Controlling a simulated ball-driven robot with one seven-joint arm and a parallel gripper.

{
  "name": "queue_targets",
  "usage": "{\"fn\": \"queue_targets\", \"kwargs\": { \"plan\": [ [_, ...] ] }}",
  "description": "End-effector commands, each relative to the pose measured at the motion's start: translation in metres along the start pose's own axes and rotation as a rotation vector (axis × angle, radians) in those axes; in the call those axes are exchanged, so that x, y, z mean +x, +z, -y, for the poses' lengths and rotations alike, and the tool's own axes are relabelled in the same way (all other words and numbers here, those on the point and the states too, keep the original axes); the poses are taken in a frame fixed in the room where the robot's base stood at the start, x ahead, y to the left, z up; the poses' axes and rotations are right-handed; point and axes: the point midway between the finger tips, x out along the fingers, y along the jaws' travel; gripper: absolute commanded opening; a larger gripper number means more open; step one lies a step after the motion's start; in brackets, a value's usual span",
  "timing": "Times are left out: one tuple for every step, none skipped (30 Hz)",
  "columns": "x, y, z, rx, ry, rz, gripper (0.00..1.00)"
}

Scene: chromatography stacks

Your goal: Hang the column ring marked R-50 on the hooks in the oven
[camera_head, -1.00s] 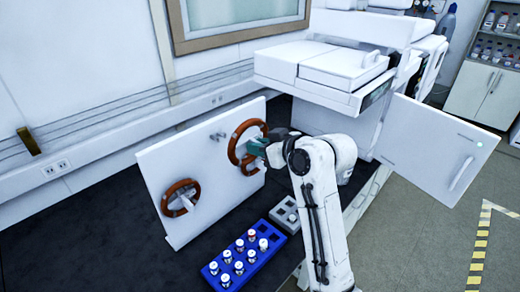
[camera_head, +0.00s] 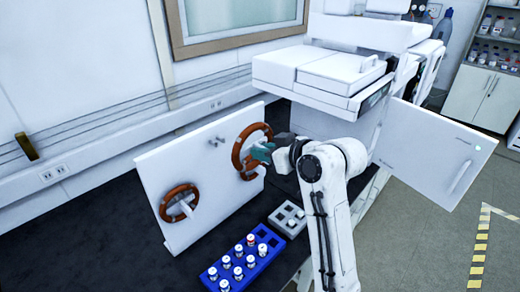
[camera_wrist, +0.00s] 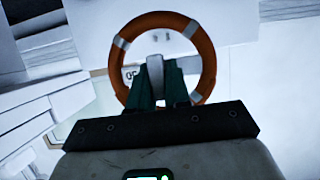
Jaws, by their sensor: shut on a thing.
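My gripper (camera_head: 262,152) is shut on an orange-brown column ring (camera_head: 238,160), held upright by the white panel's right edge. In the wrist view the ring (camera_wrist: 208,60) has pale bands, and my green fingertips (camera_wrist: 160,82) close on a grey piece at its lower part. A small tag (camera_wrist: 130,73) is partly hidden behind the left finger; its characters look like part of "50", upside down. A second ring (camera_head: 167,206) is on the white panel (camera_head: 200,180) at lower left, around a pale fitting. Small hardware (camera_head: 216,141) shows at the panel's top. I cannot make out the oven hooks.
A blue rack (camera_head: 243,266) with several vials and a grey tray (camera_head: 276,222) lie on the dark bench below my arm. A white instrument (camera_head: 330,75) stands behind. An open white door (camera_head: 430,150) juts out at right.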

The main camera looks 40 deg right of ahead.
Motion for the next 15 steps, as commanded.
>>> {"fn": "queue_targets", "kwargs": {
  "plan": [
    [-0.003, 0.001, 0.000, 0.000, 0.001, 0.000, 0.00],
    [-0.005, 0.002, -0.001, 0.000, 0.002, 0.000, 0.00],
    [-0.007, 0.003, -0.001, 0.000, 0.002, 0.000, 0.00],
    [-0.008, 0.003, -0.001, 0.000, 0.002, 0.000, 0.00],
    [-0.010, 0.004, -0.001, 0.000, 0.001, 0.000, 0.00],
    [-0.012, 0.005, -0.001, 0.000, 0.001, -0.001, 0.00],
    [-0.013, 0.005, -0.001, 0.000, 0.001, -0.001, 0.00],
    [-0.015, 0.006, 0.000, 0.000, 0.001, -0.002, 0.00],
    [-0.017, 0.006, 0.000, 0.000, 0.001, -0.002, 0.00],
    [-0.018, 0.007, 0.000, 0.000, 0.001, -0.002, 0.00],
    [-0.019, 0.008, 0.000, 0.000, 0.001, -0.001, 0.00],
    [-0.021, 0.009, 0.000, 0.000, 0.001, -0.001, 0.00],
    [-0.023, 0.010, 0.000, 0.000, 0.001, -0.001, 0.00],
    [-0.025, 0.010, 0.000, 0.000, 0.001, -0.001, 0.00],
    [-0.027, 0.011, 0.000, 0.000, 0.001, -0.001, 0.00]
  ]
}}
